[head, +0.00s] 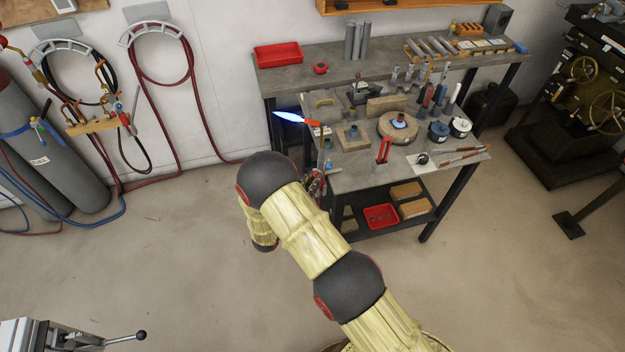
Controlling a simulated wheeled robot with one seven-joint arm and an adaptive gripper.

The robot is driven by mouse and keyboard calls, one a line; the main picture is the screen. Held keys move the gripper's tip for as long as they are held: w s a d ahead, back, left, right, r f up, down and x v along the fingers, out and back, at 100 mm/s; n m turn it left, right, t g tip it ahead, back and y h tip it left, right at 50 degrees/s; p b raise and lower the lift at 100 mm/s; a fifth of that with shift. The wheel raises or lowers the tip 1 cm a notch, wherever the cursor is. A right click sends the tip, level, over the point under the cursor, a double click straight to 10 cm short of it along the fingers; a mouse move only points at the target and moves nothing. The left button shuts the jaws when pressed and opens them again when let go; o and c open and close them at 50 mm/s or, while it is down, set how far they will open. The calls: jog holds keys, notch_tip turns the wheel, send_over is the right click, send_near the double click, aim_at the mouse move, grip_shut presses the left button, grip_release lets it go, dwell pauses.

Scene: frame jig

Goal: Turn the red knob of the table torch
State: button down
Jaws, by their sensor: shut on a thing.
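The table torch (312,123) is at the left edge of the near workbench. Its orange-red tip points left and gives a long blue-white flame (288,116). A thin stem runs down from the tip to a cluster of small red, blue and metal parts (318,183) beside the bench edge. The red knob cannot be told apart for certain in that cluster. My arm's yellow links and black joints cover the area just left of and below the cluster. My gripper is not seen; it appears to be hidden behind my arm.
The near workbench (352,178) carries a round brick-coloured disc (398,126), a red stand (383,150) and several tools. Its lower shelf holds a red tray (381,216). Gas cylinders (70,170) and hoses stand at the left wall. The floor between is clear.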

jog(key=shift+m, duration=0.3)
jog(key=m+b, duration=1.1)
jog(key=shift+y, duration=0.3)
jog(key=shift+r+m, duration=0.1)
jog(key=shift+m, duration=0.3)
jog(key=c, duration=1.6)
grip_release()
jog(key=shift+c, duration=0.2)
jog(key=shift+s+a, duration=0.1)
